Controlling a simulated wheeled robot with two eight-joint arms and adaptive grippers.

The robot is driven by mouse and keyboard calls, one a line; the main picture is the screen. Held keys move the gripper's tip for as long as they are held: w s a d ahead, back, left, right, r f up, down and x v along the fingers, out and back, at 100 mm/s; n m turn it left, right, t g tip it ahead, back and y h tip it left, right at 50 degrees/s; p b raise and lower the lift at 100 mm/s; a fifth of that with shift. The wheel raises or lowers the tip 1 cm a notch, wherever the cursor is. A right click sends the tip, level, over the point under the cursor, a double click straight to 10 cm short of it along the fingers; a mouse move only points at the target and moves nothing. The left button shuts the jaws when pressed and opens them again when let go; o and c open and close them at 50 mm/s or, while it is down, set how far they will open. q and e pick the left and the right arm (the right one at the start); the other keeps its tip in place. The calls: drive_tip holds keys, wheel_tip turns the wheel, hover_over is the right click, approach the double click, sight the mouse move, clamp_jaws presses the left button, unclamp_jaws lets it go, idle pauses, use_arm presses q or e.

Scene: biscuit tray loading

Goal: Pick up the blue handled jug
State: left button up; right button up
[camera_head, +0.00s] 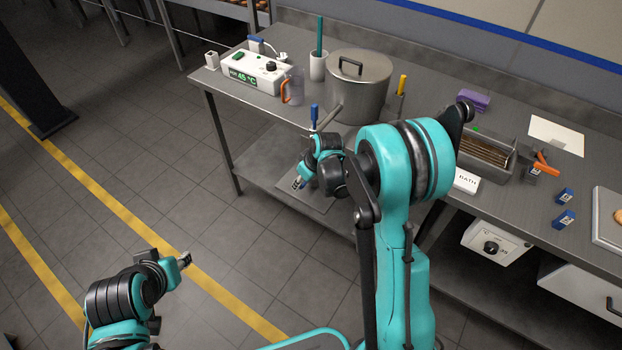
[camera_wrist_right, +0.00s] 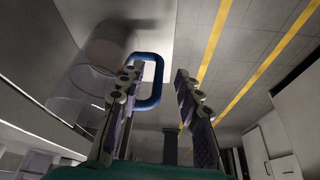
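The jug's blue handle (camera_wrist_right: 152,80) shows in the right wrist view, in the gap between the fingers of my right gripper (camera_wrist_right: 158,82). Its clear body (camera_wrist_right: 85,75) is at the left, partly behind the left finger. The fingers stand apart and the right one is clear of the handle; I cannot tell whether the left one touches it. In the head view a blue upright piece (camera_head: 314,117), probably this handle, shows above my right wrist; the jug body is not clear there. My left gripper (camera_head: 184,260) is over the floor, away from the bench, its fingers too small to read.
A clear jug with an orange handle (camera_head: 292,90) stands beside a white heater box (camera_head: 255,70). A large lidded steel pot (camera_head: 358,90) stands right behind my right wrist. A metal tray (camera_head: 510,150), a white label block (camera_head: 466,181) and blue blocks (camera_head: 565,219) lie farther right.

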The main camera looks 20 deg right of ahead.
drive_tip(key=shift+x, duration=1.15)
drive_tip(key=shift+r, duration=0.1)
clamp_jaws()
drive_tip(key=shift+r, duration=0.15)
